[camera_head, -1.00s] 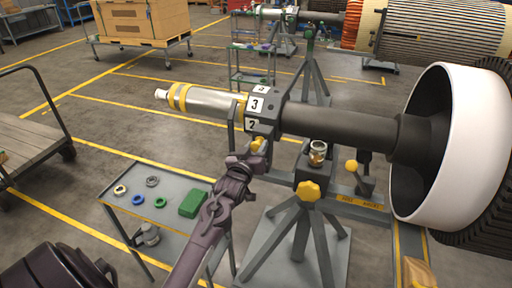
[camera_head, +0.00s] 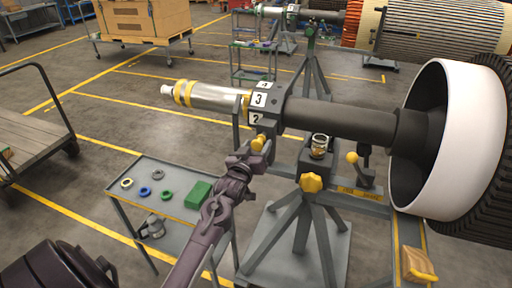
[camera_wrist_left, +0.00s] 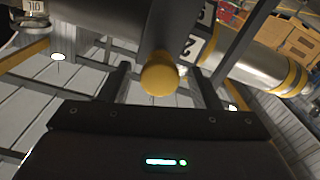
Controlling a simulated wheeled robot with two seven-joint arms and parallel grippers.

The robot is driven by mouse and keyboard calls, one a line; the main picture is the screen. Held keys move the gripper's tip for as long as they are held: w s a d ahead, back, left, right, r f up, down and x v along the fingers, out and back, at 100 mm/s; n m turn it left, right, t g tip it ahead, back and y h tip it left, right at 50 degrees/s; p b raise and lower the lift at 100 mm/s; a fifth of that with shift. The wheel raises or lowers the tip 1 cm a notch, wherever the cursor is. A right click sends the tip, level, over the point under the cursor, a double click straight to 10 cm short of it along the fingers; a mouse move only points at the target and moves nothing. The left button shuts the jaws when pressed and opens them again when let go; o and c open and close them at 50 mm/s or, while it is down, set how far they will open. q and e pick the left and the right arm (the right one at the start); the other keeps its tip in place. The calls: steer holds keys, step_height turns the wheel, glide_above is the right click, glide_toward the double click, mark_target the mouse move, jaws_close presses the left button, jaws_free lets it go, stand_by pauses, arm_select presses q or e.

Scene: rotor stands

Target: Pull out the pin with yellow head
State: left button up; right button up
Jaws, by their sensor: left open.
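The pin's yellow head (camera_head: 258,142) sticks out below the dark collar with numbered labels on the rotor shaft. In the left wrist view the round yellow head (camera_wrist_left: 159,76) faces me, between the two fingers and slightly beyond them. My left gripper (camera_head: 247,156) is open just below and in front of the head. Its fingers (camera_wrist_left: 160,88) stand on either side of the head, with gaps visible. The pin's shank is hidden behind the head and inside the collar. My right gripper is not in view.
A grey stand carries a yellow star knob (camera_head: 311,183) and a yellow ball-ended lever (camera_head: 352,158), right of my gripper. A small cart (camera_head: 135,178) with rings and a green block (camera_head: 198,195) stands left of my forearm. The large white-rimmed rotor (camera_head: 445,140) fills the right.

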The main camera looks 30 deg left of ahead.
arm_select(q)
steer(key=shift+s, duration=0.15)
steer(key=b+v, duration=0.1)
steer(key=v, duration=0.6)
steer(key=shift+s+b, duration=0.2)
steer(key=shift+b, duration=0.15)
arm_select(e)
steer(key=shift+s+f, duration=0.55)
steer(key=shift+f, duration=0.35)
arm_select(q)
steer(key=shift+d, duration=0.1)
